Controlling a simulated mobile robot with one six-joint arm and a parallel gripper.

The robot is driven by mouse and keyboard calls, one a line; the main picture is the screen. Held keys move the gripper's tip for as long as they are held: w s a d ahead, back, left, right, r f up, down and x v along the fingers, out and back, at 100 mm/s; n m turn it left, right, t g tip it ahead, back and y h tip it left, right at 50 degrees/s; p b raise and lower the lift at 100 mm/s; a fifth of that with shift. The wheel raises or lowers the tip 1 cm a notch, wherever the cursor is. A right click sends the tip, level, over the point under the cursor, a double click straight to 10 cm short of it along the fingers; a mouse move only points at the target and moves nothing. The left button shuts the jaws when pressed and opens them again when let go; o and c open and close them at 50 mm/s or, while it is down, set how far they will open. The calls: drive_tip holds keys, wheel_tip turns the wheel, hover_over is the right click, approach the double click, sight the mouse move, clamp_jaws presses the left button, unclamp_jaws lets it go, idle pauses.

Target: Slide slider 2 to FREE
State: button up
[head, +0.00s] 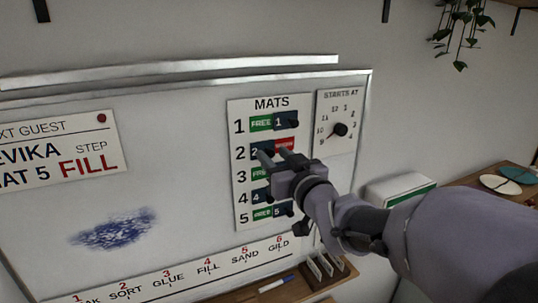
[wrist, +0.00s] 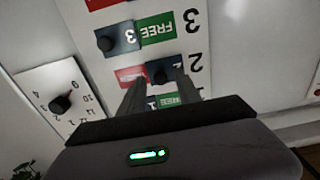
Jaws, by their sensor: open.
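On the MATS panel (head: 243,213), slider 2 (head: 256,153) sits at the left end of its row, with red (head: 286,143) showing to its right. No green shows in that row. The wrist view sees the panel upside down, with slider 2's dark knob (wrist: 159,75) and the red patch (wrist: 130,76) beside it. My gripper (head: 274,155) is open in front of row 2. In the wrist view its fingertips (wrist: 163,80) lie on either side of the knob. I cannot tell whether they touch it or how deep they reach. My fingers partly hide row 2.
Sliders 1 (head: 287,120) and 5 (head: 282,211) sit right with green FREE showing; slider 4 (head: 258,197) sits left. Slider 3 (wrist: 117,42) is close by. A STARTS AT dial (head: 340,130) is right of the panel. A marker (head: 275,284) lies on the ledge below.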

clamp_jaws()
idle(1.4)
